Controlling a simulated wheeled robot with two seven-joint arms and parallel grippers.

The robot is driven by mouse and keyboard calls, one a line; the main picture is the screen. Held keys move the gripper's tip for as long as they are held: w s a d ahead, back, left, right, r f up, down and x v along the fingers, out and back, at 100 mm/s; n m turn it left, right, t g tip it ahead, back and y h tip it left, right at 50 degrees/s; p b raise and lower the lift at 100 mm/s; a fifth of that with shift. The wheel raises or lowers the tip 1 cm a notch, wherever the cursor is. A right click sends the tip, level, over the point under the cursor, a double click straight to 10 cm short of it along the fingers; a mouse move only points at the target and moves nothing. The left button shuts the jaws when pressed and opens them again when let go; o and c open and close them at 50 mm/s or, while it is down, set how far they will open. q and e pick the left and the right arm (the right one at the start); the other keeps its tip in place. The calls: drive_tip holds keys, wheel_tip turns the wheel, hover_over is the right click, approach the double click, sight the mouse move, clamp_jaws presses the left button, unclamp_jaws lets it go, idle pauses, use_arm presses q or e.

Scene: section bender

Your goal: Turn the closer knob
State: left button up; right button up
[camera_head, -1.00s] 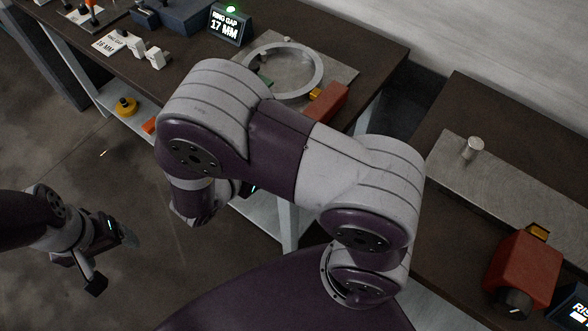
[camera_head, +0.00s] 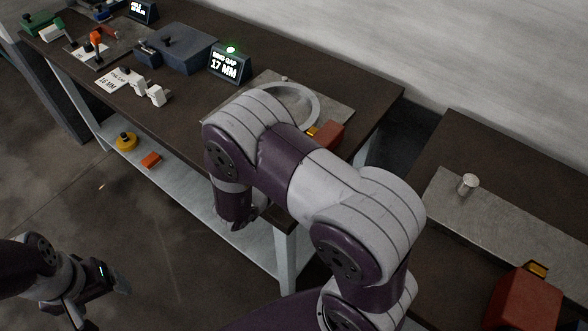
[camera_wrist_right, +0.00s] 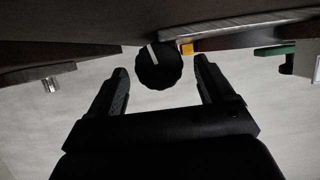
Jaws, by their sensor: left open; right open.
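A round black knob (camera_wrist_right: 159,68) with a white line shows in the right wrist view, between the two fingers of my right gripper (camera_wrist_right: 161,75). The fingers are open, one on each side of it, with gaps visible. In the head view my right arm hides that gripper and any knob there. A red block (camera_head: 328,135) with a yellow piece stands by the metal ring (camera_head: 290,103), partly behind my arm. A larger red block (camera_head: 523,303) sits on the right table, cut by the bottom edge. My left gripper (camera_head: 100,302) is open and empty over the floor at lower left.
The long dark table (camera_head: 185,110) holds a lit "RING GAP 17 MM" display (camera_head: 230,64), a blue-grey box (camera_head: 178,50) and small white blocks (camera_head: 150,92). A metal plate with an upright pin (camera_head: 468,183) lies on the right table. A gap separates the tables.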

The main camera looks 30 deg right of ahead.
drive_tip(key=c, duration=1.1)
drive_tip(key=shift+o, duration=0.2)
drive_tip(key=n+p, duration=0.1)
drive_tip(key=p, duration=0.2)
drive_tip(key=shift+r+g, duration=0.3)
drive_tip(key=shift+r, duration=0.1)
drive_tip(key=shift+w+f+n+p, duration=0.2)
drive_tip(key=shift+f+n+p, duration=0.05)
drive_tip(key=shift+n+p, duration=0.25)
drive_tip(key=shift+f, duration=0.15)
drive_tip(key=o, duration=1.1)
drive_tip(key=shift+c, duration=0.2)
drive_tip(key=shift+a, duration=0.1)
